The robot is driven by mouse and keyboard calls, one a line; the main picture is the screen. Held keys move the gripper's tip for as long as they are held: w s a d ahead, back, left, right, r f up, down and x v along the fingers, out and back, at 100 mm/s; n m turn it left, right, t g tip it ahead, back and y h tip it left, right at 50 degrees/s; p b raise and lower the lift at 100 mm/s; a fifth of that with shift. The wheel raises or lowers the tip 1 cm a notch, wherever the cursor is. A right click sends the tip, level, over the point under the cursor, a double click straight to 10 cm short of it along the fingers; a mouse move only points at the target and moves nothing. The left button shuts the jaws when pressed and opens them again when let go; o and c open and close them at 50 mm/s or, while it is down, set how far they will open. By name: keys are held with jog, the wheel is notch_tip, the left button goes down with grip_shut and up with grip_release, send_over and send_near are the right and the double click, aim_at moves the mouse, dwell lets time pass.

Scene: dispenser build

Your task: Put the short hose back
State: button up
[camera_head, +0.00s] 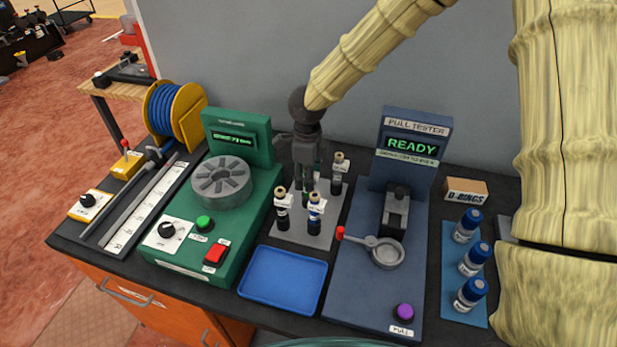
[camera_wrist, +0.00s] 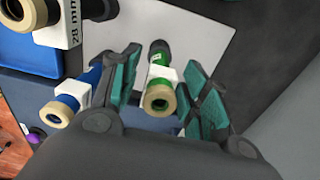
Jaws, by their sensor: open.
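Several short upright pieces with beige tops and white tags stand on a light grey plate (camera_head: 289,239). One has a green body (camera_wrist: 161,82) and stands between my gripper's fingers. A blue-bodied piece (camera_head: 315,214) stands nearer the front, and it shows left of the fingers in the wrist view (camera_wrist: 70,100). A piece tagged "28 mm" (camera_wrist: 60,25) is at the top left there. I cannot tell which piece is the short hose. My gripper (camera_wrist: 160,88) points down over the plate, open, with gaps between its pads and the green piece. In the head view it partly hides that piece.
A green machine (camera_head: 233,225) with a round grey head stands left, a blue pull tester (camera_head: 352,285) reading READY right. An empty blue tray (camera_head: 283,280) lies in front. A blue hose reel (camera_head: 176,112) is at back left. Blue-capped bottles (camera_head: 470,260) stand right.

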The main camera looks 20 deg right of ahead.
notch_tip(320, 180, up, 12)
jog(key=shift+s+f+b, duration=0.1)
jog(key=shift+f+b, duration=0.15)
jog(key=shift+b, duration=0.65)
